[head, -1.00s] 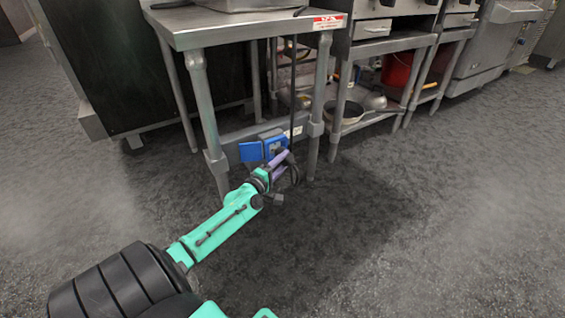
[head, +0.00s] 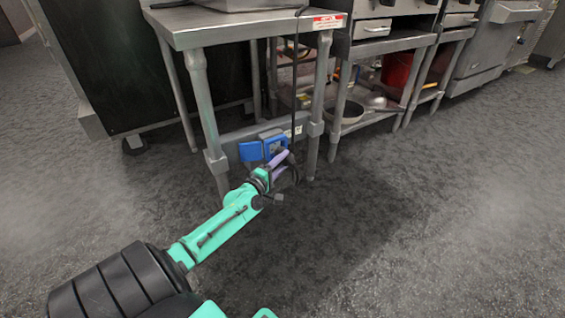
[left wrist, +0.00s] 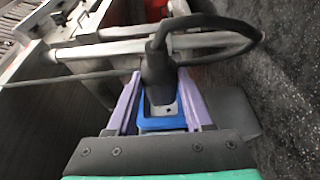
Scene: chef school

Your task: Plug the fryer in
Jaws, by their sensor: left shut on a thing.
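My left gripper (head: 284,160) is shut on a black plug (left wrist: 157,78), which sits between its two lilac fingers in the left wrist view. A thick black cable (left wrist: 215,20) bends up from the plug and loops to the right. A blue socket box with an open blue lid (head: 250,151) is mounted low on the table frame, right at the fingertips. Blue and a pale socket face (left wrist: 162,110) show directly beside the plug; I cannot tell whether the plug is seated. The fryer, a metal body cut off at the top (head: 240,4), stands on the table. My right gripper is not in view.
The steel table (head: 215,28) has legs close on both sides of the socket. A cord (head: 294,85) hangs from the tabletop down to the gripper. A lower shelf with pans (head: 352,112) and a red bucket (head: 397,70) is at the right. The floor in front is clear.

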